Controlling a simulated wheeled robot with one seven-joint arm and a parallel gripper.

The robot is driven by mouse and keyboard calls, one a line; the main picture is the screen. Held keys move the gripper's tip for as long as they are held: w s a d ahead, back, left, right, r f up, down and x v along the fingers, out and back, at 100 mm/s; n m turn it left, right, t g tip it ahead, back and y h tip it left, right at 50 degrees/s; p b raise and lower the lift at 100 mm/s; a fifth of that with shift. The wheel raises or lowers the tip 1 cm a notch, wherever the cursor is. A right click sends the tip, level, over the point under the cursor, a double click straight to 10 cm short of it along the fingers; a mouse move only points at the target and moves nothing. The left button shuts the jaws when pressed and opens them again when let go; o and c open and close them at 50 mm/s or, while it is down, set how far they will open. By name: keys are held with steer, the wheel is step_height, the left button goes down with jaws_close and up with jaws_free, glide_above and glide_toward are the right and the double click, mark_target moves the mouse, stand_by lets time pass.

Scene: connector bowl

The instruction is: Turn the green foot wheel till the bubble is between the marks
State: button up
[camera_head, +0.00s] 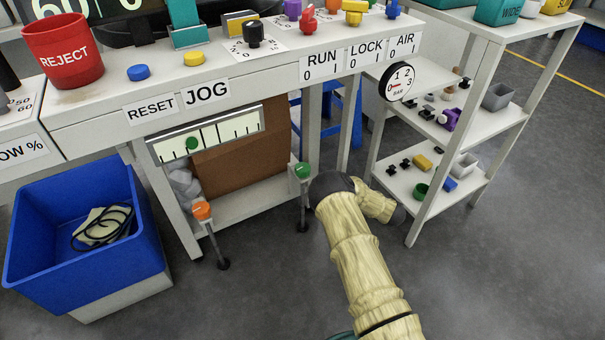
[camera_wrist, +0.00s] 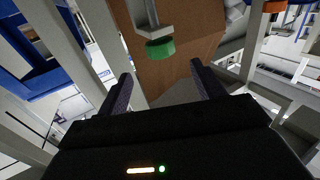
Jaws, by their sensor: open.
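The green foot wheel (camera_head: 302,171) sits on a dark post under the front of the bench. In the wrist view the green wheel (camera_wrist: 160,48) appears ahead of my fingertips, roughly centred between them and not gripped. My gripper (camera_wrist: 162,77) is open and empty, its two dark fingers apart. In the head view the fingers are mostly hidden behind my dark wrist, just right of the wheel. The level gauge (camera_head: 235,130) hangs under the bench edge, tilted. Its green bubble (camera_head: 192,143) lies left of the gauge's middle, beside the long dark marks.
An orange foot wheel (camera_head: 202,210) stands left of the green one. A brown box (camera_head: 240,160) sits behind them. A blue bin (camera_head: 80,250) stands at the left, and a white shelf rack (camera_head: 425,215) stands right of my arm. The front floor is clear.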

mark_target(309, 173)
steer(key=b+x, duration=0.5)
steer(key=x, duration=0.5)
steer(key=shift+a+f+b, duration=0.1)
steer(key=shift+b, duration=0.3)
steer(key=shift+w+a, duration=0.25)
steer(key=shift+a, duration=0.25)
steer(key=shift+c, duration=0.4)
steer(key=c, duration=0.9)
